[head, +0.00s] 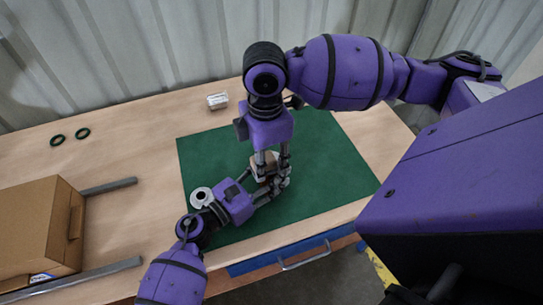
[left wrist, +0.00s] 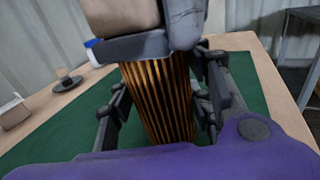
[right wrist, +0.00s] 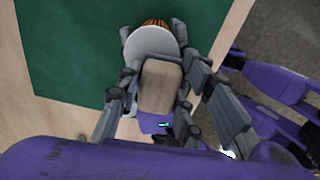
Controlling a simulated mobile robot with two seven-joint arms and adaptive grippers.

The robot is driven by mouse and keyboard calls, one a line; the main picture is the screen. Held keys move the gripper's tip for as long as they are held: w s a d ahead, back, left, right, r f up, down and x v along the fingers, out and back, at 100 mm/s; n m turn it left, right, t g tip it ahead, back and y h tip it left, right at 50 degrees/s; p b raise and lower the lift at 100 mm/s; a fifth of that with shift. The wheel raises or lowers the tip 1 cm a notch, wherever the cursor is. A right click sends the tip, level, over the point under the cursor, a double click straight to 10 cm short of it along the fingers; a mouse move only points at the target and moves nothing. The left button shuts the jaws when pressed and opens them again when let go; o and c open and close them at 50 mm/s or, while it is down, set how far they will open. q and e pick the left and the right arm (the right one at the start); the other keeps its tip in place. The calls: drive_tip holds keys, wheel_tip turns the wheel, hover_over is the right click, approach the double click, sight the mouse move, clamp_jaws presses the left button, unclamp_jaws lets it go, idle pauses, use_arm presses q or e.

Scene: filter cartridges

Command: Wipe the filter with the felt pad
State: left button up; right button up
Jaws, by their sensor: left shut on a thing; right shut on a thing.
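The filter (left wrist: 158,100) has orange-brown pleats and stands between the fingers of my left gripper (left wrist: 160,108), which is shut on it. In the head view the left gripper (head: 270,188) is low over the green mat, and the filter is mostly hidden. My right gripper (right wrist: 158,95) is shut on the felt pad's tan block (right wrist: 162,82). The head view shows the right gripper (head: 270,160) pointing down above the left one. In the left wrist view the pad's grey underside (left wrist: 125,47) is at the filter's upper end; whether they touch is unclear. Pleats (right wrist: 153,23) show beyond a pale round cap.
A green mat (head: 320,165) covers the table's middle. A cardboard box (head: 35,235) sits at left between grey rails (head: 108,187).

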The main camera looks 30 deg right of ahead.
drive_tip(key=shift+w+d+r, duration=0.1)
drive_tip(key=shift+w+d, duration=0.2)
drive_tip(key=shift+d, duration=0.6)
drive_tip(key=shift+w+d, duration=0.35)
drive_tip(key=shift+d, duration=0.6)
drive_tip(key=shift+w+d+r, duration=0.1)
drive_tip(key=shift+w+d, duration=0.2)
drive_tip(key=shift+d, duration=0.6)
wheel_tip(320, 180, up, 8)
use_arm(q)
drive_tip(key=o, duration=1.3)
drive_tip(key=shift+c, duration=0.2)
drive_tip(key=a, duration=0.4)
drive_tip(key=s+a, duration=0.1)
drive_tip(key=a, duration=0.3)
drive_tip(key=s+a, duration=0.1)
drive_tip(key=a, duration=0.2)
drive_tip(key=shift+a, duration=0.4)
